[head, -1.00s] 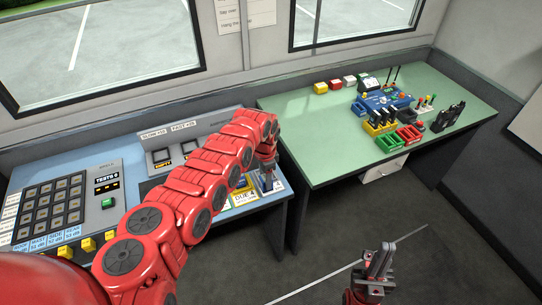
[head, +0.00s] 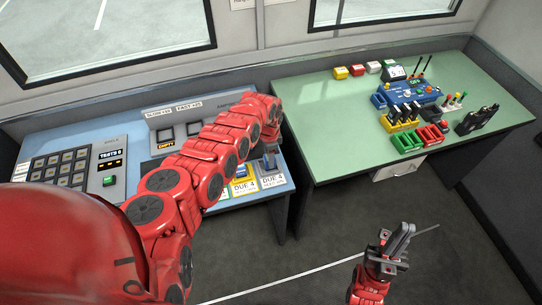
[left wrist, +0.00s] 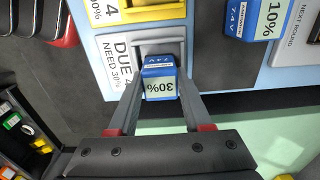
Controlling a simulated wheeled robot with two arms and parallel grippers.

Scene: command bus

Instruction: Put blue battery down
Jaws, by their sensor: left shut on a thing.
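A blue battery (left wrist: 159,70) marked 30% sits between the two fingers of my left gripper (left wrist: 160,92), which is shut on it. In the left wrist view it overlaps the pale framed bay beside the card (left wrist: 118,60) reading "DUE 4 NEED 30%". I cannot tell whether the battery is seated in the bay or just above it. In the head view my left gripper (head: 268,163) is over the right end of the blue desk (head: 283,186), and the battery is mostly hidden. My right gripper (head: 396,243) is away from the desks, over the floor; its jaw opening is unclear.
Another blue battery (left wrist: 262,14), marked 10%, lies near the top of the left wrist view. A keypad panel (head: 62,168) stands at the desk's left. A green table (head: 330,120) on the right carries coloured blocks, a blue device (head: 408,92) and green and red bins (head: 408,142).

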